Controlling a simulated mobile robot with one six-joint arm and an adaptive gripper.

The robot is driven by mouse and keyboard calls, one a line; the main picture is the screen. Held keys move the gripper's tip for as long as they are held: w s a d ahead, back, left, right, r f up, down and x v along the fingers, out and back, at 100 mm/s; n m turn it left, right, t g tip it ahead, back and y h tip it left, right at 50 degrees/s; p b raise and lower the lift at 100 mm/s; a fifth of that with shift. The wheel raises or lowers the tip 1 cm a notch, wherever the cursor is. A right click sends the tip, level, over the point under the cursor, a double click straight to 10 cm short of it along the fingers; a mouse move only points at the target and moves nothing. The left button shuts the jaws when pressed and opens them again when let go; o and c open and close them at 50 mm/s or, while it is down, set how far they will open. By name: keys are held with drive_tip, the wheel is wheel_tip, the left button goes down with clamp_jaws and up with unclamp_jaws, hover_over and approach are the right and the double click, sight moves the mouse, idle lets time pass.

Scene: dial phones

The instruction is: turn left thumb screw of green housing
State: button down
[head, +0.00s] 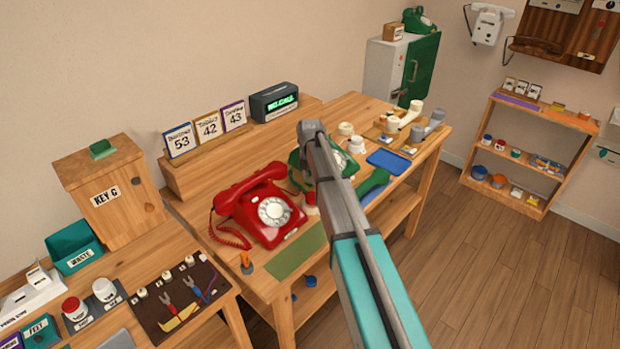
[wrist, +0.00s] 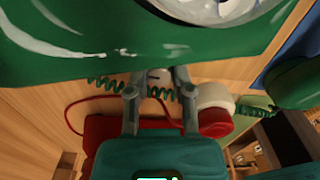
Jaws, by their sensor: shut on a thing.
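The green housing (wrist: 150,50) of a dial phone fills the top of the wrist view, with part of its pale dial (wrist: 215,8) showing. In the head view the green phone (head: 350,168) stands on the wooden table, partly behind my arm. My gripper (wrist: 158,80) is at the lower edge of the housing, its two fingers closed about a small pale-grey thumb screw (wrist: 158,75). The screw is mostly hidden between the fingertips. My gripper is hidden in the head view.
A red phone (head: 262,208) stands left of the green one. A green handset (head: 373,182) and a blue tray (head: 388,161) lie to the right. A white-and-red round thing (wrist: 215,110) and a green coiled cord (wrist: 105,82) are close to my fingers.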

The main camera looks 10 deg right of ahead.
sight(310, 178)
idle(0.4)
drive_tip(key=c, duration=0.8)
unclamp_jaws()
drive_tip(key=shift+o, duration=0.2)
drive_tip(key=shift+m, duration=0.4)
drive_tip(key=m, duration=0.3)
drive_tip(key=shift+m, duration=0.4)
drive_tip(key=m, duration=0.4)
wheel_tip(310, 178, up, 14)
drive_tip(key=p, duration=1.4)
drive_tip(key=shift+f, duration=0.1)
drive_tip(key=shift+s, duration=0.1)
